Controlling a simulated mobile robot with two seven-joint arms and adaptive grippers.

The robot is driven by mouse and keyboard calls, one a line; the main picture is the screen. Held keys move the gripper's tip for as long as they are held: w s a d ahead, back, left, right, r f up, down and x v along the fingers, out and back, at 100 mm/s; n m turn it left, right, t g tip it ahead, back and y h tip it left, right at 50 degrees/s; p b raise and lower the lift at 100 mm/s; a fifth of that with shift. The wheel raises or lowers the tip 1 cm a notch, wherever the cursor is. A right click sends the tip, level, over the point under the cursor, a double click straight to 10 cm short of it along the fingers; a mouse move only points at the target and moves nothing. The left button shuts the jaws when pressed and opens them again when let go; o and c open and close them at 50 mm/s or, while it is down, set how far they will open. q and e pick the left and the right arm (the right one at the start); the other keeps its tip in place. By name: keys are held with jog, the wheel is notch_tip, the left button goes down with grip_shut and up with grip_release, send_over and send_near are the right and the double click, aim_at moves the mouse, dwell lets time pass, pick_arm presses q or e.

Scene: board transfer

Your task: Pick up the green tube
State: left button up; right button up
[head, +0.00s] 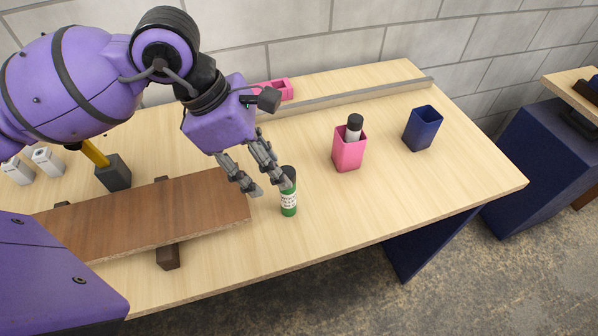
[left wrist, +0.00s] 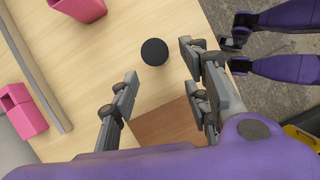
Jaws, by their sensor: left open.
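The green tube (head: 289,205) stands upright on the wooden table, with a black cap and a white label band. In the left wrist view its round black cap (left wrist: 154,52) shows from above. My left gripper (head: 270,187) is open and empty, its fingers pointing down close beside the tube's upper part. In the left wrist view the cap lies between the spread fingers (left wrist: 160,68), towards the tip side. I cannot tell whether a finger touches the tube. My right gripper is not in view.
A brown board (head: 150,220) rests on dark supports left of the tube. A pink cup (head: 348,157) holds a black-capped white tube (head: 353,130). A blue cup (head: 422,130) stands farther right. A metal rail (head: 350,99) runs along the back. The table's front right is clear.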

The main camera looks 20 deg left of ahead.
aim_at(288, 193)
pick_arm(q)
jog(key=x, duration=0.7)
jog(key=shift+w+d+f+p, duration=0.25)
jog(key=shift+w+d+p, duration=0.1)
jog(key=shift+d+p, duration=0.05)
jog(key=shift+c, duration=0.4)
grip_shut()
